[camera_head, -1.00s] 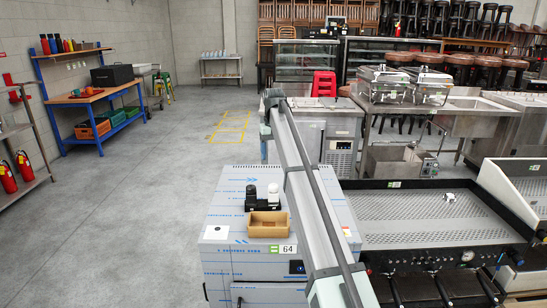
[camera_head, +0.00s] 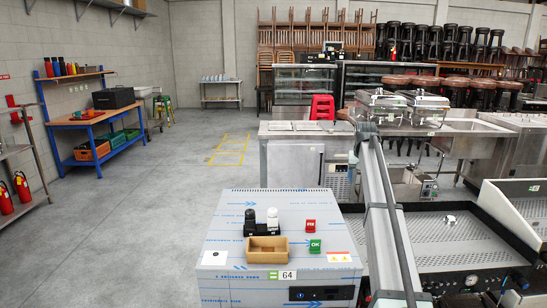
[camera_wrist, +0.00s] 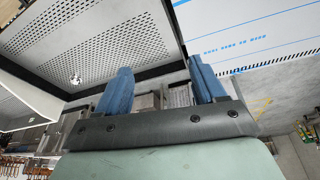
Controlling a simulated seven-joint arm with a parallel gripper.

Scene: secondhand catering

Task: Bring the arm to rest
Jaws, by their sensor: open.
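My gripper (camera_wrist: 160,80) shows in the wrist view with its two blue fingers spread wide and nothing between them. It is open and empty, apart from any surface. In the head view my arm (camera_head: 385,215) rises from the bottom edge, right of the film-covered steel cabinet top (camera_head: 225,240) and across the perforated tray (camera_head: 480,228). The gripper itself does not show in the head view.
The floor at left is clear.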

